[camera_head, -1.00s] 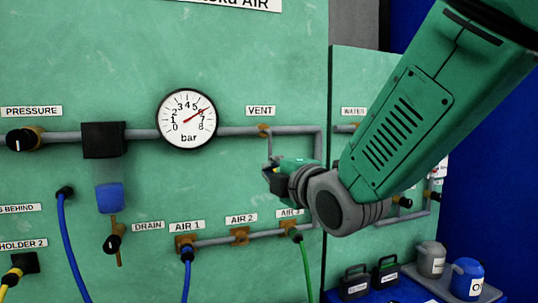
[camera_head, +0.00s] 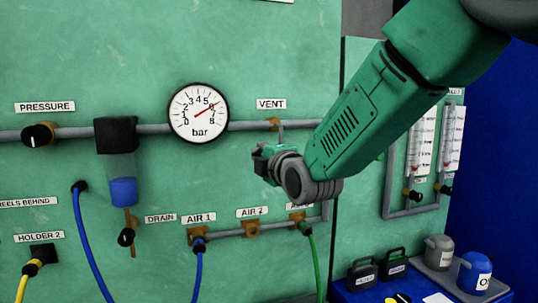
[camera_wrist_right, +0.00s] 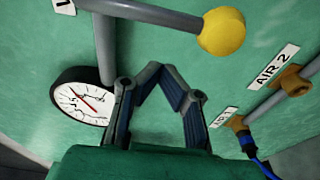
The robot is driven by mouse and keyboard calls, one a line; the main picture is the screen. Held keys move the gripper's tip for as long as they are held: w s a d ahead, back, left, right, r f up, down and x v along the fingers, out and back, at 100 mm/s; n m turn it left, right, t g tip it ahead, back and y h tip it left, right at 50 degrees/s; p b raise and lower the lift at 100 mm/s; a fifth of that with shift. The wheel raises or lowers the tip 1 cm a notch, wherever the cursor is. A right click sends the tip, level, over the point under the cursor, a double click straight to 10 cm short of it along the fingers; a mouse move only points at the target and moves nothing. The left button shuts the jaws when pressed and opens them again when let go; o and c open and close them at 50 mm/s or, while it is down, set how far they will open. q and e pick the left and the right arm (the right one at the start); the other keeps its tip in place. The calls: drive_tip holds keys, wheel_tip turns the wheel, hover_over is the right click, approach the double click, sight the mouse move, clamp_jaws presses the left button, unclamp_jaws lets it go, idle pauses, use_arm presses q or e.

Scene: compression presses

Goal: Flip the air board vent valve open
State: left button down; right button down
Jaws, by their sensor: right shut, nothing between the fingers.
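The VENT label (camera_head: 271,104) is on the green air board, right of the gauge. Below it, the brown vent fitting (camera_head: 273,125) sits on the grey pipe. My right gripper (camera_head: 261,158) is just below that fitting, in front of the board. In the right wrist view its fingers (camera_wrist_right: 160,72) are bent inward and shut, with nothing held. A grey rod with a yellow ball knob (camera_wrist_right: 222,32) stands above and right of the fingers there, apparently the vent lever. I see no contact with it. The head view does not clearly show this knob. My left gripper is out of view.
The pressure gauge (camera_head: 198,112) is left of the gripper and also shows in the right wrist view (camera_wrist_right: 84,97). The AIR 1 outlet (camera_head: 198,235) and AIR 2 outlet (camera_head: 250,229) are below. A green hose (camera_head: 311,265) hangs at AIR 3.

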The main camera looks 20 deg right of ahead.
drive_tip(key=d, duration=0.3)
drive_tip(key=shift+s+d+p, duration=0.35)
drive_tip(key=shift+p, duration=0.05)
